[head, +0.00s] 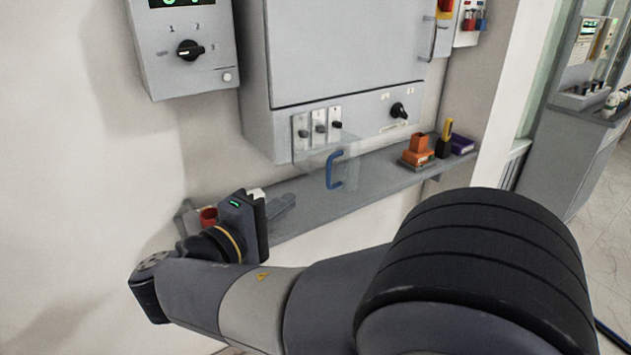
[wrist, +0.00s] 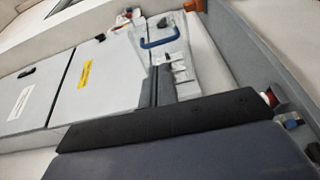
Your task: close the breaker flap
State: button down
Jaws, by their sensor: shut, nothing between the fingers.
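The breaker flap (head: 312,160) is a clear panel with a blue handle (head: 331,171). It stands open, sticking out from the grey cabinet below a row of breaker switches (head: 319,128), which are uncovered. In the wrist view the blue handle (wrist: 161,42) shows at upper middle, beside the breakers (wrist: 178,68). My gripper (head: 263,222) is shut and empty, at the left end of the shelf, left of and lower than the flap and apart from it.
A grey shelf (head: 385,180) runs below the cabinet (head: 345,50). Orange blocks (head: 418,150) stand on its right part. A red cup-like thing (head: 208,216) is close behind my gripper. A control box (head: 187,50) with a knob hangs at upper left.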

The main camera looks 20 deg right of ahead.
jog(key=p+x, duration=0.1)
jog(key=x, duration=0.8)
jog(key=shift+d, duration=0.25)
jog(key=shift+w+f, duration=0.1)
